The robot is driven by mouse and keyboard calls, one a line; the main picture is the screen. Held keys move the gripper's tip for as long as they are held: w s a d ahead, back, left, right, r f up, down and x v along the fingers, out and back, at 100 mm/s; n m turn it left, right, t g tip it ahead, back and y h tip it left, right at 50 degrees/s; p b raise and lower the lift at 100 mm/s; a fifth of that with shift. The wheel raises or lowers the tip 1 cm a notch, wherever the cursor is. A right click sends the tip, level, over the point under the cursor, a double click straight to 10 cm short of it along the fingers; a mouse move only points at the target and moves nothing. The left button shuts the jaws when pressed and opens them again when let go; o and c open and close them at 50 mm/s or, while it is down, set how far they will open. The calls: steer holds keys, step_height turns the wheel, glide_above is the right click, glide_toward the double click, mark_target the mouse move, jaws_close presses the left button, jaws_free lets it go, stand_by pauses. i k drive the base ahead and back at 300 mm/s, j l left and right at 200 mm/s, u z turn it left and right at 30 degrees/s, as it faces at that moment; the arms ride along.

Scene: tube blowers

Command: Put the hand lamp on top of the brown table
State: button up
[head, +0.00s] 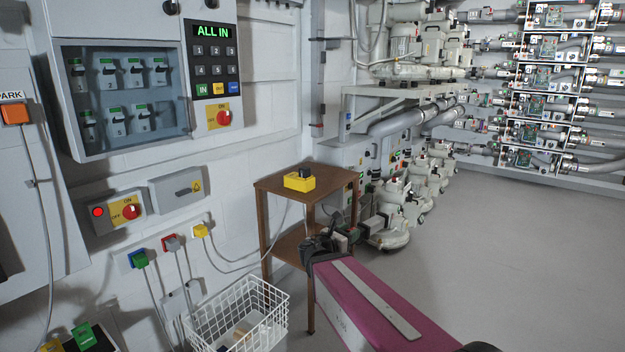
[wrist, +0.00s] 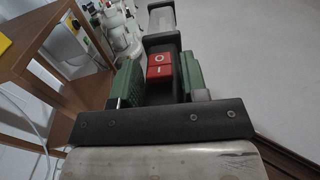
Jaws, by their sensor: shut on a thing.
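The hand lamp (wrist: 161,45) is a dark body with a red O/I rocker switch, seen in the wrist view. My gripper (wrist: 158,82) is shut on it, with a green pad on each side. In the head view my gripper (head: 322,246) is just to the right of the brown table (head: 270,187), below its top. My gripper largely hides the lamp there. The brown table has a square wooden top and a lower shelf. Its edge and legs also show at the left of the wrist view (wrist: 38,35).
A yellow box with a black part (head: 299,181) sits on the table top, leaving bare wood around it. A white wire basket (head: 240,315) stands in front of the table. Cables hang along the left wall. Pump machines (head: 395,225) stand behind. Open floor (head: 530,230) lies right.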

mark_target(335, 177)
steer(key=i+l, duration=0.15)
steer(key=l, duration=0.2)
steer(key=i+l+u, duration=0.15)
steer(key=l, duration=0.2)
steer(key=i+l, duration=0.2)
steer(key=l, duration=0.2)
steer(key=i+l+u, duration=0.15)
steer(key=l, duration=0.2)
steer(key=i+l, duration=0.15)
steer(key=l, duration=0.25)
steer(key=u, duration=0.05)
